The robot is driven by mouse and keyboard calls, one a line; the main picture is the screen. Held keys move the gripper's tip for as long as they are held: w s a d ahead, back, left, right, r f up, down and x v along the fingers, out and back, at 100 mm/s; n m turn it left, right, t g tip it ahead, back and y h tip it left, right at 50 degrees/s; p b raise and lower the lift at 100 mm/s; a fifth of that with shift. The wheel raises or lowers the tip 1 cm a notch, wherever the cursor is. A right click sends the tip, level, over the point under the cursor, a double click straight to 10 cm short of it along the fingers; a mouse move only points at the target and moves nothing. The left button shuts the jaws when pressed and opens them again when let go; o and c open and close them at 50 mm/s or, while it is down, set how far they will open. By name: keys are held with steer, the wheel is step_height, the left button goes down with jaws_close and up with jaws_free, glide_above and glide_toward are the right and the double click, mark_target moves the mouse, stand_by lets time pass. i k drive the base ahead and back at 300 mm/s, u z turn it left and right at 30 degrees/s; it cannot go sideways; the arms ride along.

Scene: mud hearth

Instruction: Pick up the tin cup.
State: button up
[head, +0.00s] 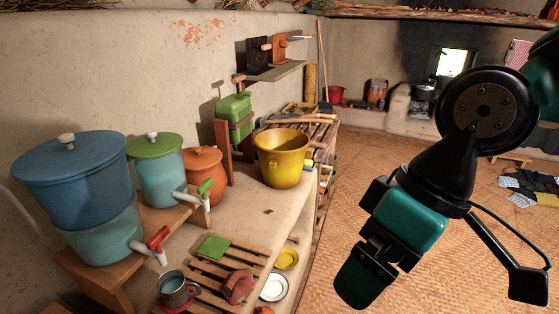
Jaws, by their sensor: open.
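The tin cup (172,292) is a small grey metal cup with a dark inside. It stands upright at the lower left in the head view, close to a slatted wooden rack, in front of the big blue water container's tap. Something red shows at its base. My gripper (366,245) is in the air over the floor, well to the right of the cup. It is open, with nothing seen in it. Its jaws are partly hidden by its own teal and black body.
Two lidded water containers (80,180) and an orange clay pot (201,175) stand on a wooden stand behind the cup. The slatted rack (211,281) holds a green sponge and a red cloth. A yellow bucket (281,160) stands further back.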

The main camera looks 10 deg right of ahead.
mark_target(172, 286)
steer(key=u, duration=1.3)
steer(key=i, duration=0.4)
steer(key=z, duration=0.5)
